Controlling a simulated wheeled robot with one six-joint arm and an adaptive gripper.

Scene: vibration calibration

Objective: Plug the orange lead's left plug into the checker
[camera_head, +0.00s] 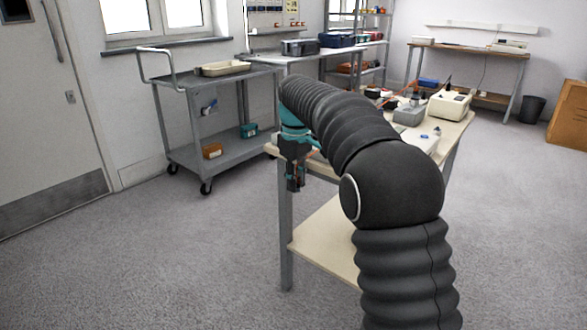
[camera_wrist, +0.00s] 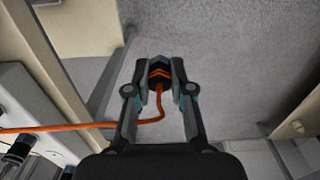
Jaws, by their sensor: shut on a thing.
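My gripper (camera_wrist: 160,72) is shut on a dark plug (camera_wrist: 158,76) with orange marks. The orange lead (camera_wrist: 80,127) runs from this plug back toward the gripper, then bends off to the left edge of the wrist view. In the head view my gripper (camera_head: 295,182) points down by the work table's near left corner, and the plug is too small to make out. Bare floor shows behind the plug in the wrist view. A cream instrument (camera_head: 449,106) and a grey box (camera_head: 409,114) stand on the table; I cannot tell which is the checker.
The work table (camera_head: 325,168) has a lower shelf (camera_head: 330,235). A pale housing with black connectors (camera_wrist: 16,153) shows at the lower left of the wrist view. A grey trolley (camera_head: 215,152) stands to the left, with open floor between. My arm hides part of the tabletop.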

